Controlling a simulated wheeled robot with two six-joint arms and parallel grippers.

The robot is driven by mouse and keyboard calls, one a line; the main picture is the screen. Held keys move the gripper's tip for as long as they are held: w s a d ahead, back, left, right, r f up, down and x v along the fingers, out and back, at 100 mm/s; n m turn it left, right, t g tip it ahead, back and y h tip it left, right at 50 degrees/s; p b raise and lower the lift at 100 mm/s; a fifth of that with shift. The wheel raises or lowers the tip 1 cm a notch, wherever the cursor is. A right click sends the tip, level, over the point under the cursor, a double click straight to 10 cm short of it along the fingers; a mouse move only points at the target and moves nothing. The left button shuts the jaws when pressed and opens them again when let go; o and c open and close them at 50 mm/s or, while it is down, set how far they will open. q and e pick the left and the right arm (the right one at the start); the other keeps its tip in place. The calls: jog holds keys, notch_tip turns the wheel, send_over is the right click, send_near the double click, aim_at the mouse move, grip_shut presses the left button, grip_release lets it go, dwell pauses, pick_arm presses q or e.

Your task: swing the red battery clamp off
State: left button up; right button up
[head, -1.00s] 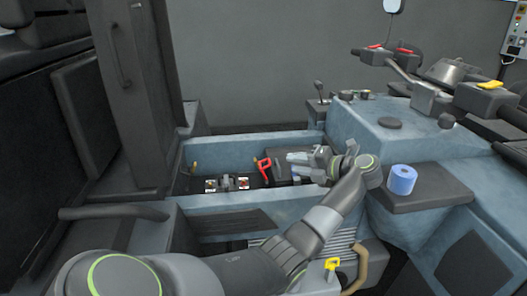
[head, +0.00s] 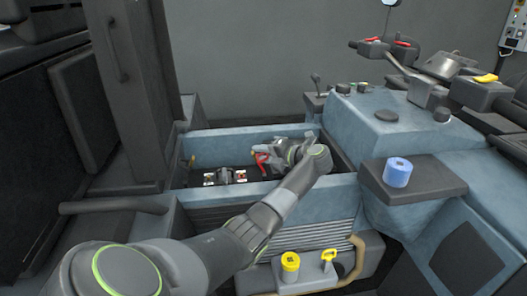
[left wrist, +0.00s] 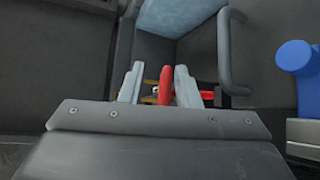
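The red battery clamp (head: 262,158) is in the sunken bay, right of the small battery terminals, partly hidden by my gripper in the head view. My left gripper (head: 266,151) reaches into the bay from the right, with its fingers at the clamp. In the left wrist view the red clamp (left wrist: 166,85) stands upright between the two pale fingers of my left gripper (left wrist: 158,85). The fingers are apart, with a gap on the left of the clamp; it lies close to the right finger. My right gripper is not in view.
The bay's blue front wall (head: 215,207) lies under my left arm. A blue roll (head: 397,172) sits on a dark ledge at the right. A yellow cap (head: 290,261) and a yellow handle (head: 328,254) are in front. A dark door panel stands at the left.

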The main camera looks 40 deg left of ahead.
pick_arm(q)
jog(key=shift+c, duration=0.3)
jog(key=shift+w, duration=0.15)
grip_shut()
jog(key=shift+r, duration=0.1)
